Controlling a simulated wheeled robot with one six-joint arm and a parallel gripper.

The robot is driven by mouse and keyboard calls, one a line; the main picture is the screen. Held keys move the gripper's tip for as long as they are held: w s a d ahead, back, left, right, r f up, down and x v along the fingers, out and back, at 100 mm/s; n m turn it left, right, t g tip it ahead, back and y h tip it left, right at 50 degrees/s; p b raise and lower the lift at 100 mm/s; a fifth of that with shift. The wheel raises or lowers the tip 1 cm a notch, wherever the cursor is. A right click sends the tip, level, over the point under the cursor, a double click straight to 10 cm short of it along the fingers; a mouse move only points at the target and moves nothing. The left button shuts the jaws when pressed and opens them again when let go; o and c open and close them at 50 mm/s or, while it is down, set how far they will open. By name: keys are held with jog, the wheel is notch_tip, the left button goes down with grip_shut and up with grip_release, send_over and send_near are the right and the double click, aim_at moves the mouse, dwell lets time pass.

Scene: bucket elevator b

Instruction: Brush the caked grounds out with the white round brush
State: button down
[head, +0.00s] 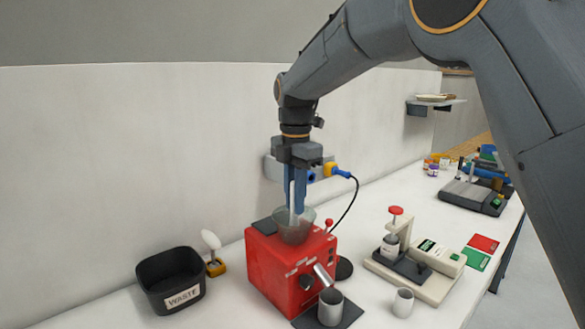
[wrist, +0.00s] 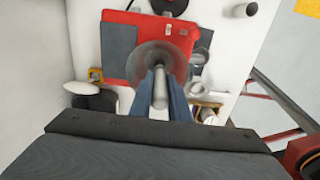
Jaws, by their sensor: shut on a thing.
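My gripper (head: 297,200) points straight down over the red grinder (head: 275,275). Its blue fingers are shut on a slim white handle, the white round brush (head: 292,196). In the wrist view the pale handle (wrist: 160,88) sits between the fingers and runs down into the clear hopper (wrist: 157,58). The hopper (head: 295,232) stands on top of the grinder. The brush's lower end is inside or right at the hopper; its bristles and any caked grounds cannot be made out.
A black bin marked WASTE (head: 170,281) stands left of the grinder, beside a white-headed tool in a yellow holder (head: 216,267). A metal cup (head: 331,307) is under the spout. A beige press stand (head: 415,272) and small cup (head: 403,302) are to the right. A black cable hangs behind.

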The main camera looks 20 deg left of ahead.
jog(key=shift+s+d, duration=0.1)
jog(key=shift+d, duration=0.25)
jog(key=shift+a, duration=0.1)
jog(key=shift+w+a+r, duration=0.15)
jog(key=shift+w+a, duration=0.55)
jog(key=shift+a, duration=0.2)
jog(key=shift+s+d, duration=0.6)
jog(key=shift+d, duration=0.3)
jog(key=shift+w+a+p, duration=0.45)
jog(key=shift+w+a, duration=0.05)
jog(key=shift+a, duration=0.3)
jog(key=shift+w, duration=0.1)
notch_tip(320, 180, up, 8)
jog(key=s+d+p, duration=0.1)
jog(key=d+p, duration=0.1)
jog(key=p, duration=0.3)
jog(key=shift+s, duration=0.1)
